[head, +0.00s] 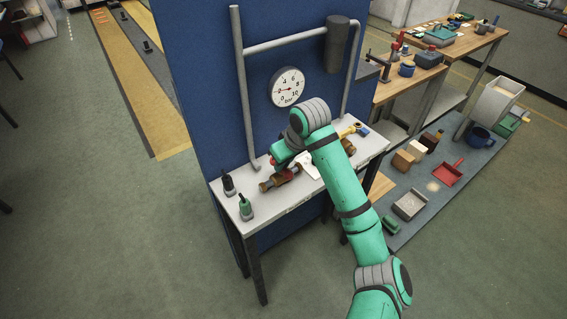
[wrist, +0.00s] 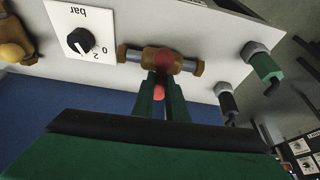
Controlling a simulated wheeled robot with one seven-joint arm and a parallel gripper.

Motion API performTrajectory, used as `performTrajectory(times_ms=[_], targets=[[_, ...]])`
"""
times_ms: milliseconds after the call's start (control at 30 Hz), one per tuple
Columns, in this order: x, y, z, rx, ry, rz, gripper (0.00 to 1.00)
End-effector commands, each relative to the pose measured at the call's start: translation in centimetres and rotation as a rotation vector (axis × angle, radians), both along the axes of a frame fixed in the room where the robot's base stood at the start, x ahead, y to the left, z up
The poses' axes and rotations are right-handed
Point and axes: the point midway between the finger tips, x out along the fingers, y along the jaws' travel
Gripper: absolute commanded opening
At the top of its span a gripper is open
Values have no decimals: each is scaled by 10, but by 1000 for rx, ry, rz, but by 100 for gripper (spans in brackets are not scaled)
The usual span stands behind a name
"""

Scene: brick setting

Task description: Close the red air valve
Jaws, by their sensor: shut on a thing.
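The red air valve has a brass body (wrist: 134,56) lying on the white bench top. It also shows in the head view (head: 279,179), below my wrist. Its red handle (wrist: 163,58) shows in the wrist view at the hub, and a red tip shows lower down between my fingers. There the handle looks roughly crosswise to the brass body. My gripper (wrist: 160,80) is shut on the handle, one green finger on each side. In the head view a little red (head: 272,160) shows beside my wrist; my fingertips are hard to make out there.
A white card with a black knob (wrist: 81,41) lies beside the valve. A yellow-handled fitting (head: 352,130) is at the right. Black-handled (head: 229,185) and green-handled (head: 245,208) fittings stand at the left. A blue panel (head: 205,80) with pipes and a gauge (head: 287,87) rises behind.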

Motion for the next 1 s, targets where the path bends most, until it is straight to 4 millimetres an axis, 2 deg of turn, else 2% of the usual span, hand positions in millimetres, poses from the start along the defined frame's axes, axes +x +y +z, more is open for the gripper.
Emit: performTrajectory(times_ms=[133,433,467,500,533,867,1000], targets=[[0,1,1,1,-1,-58,0],[0,0,1,0,-1,-65,0],[0,0,1,0,-1,-65,17],[0,0,1,0,-1,-64,27],[0,0,1,0,-1,-64,31],[-1,0,2,1,-1,-63,31],[-4,-3,15,1,-3,-62,31]])
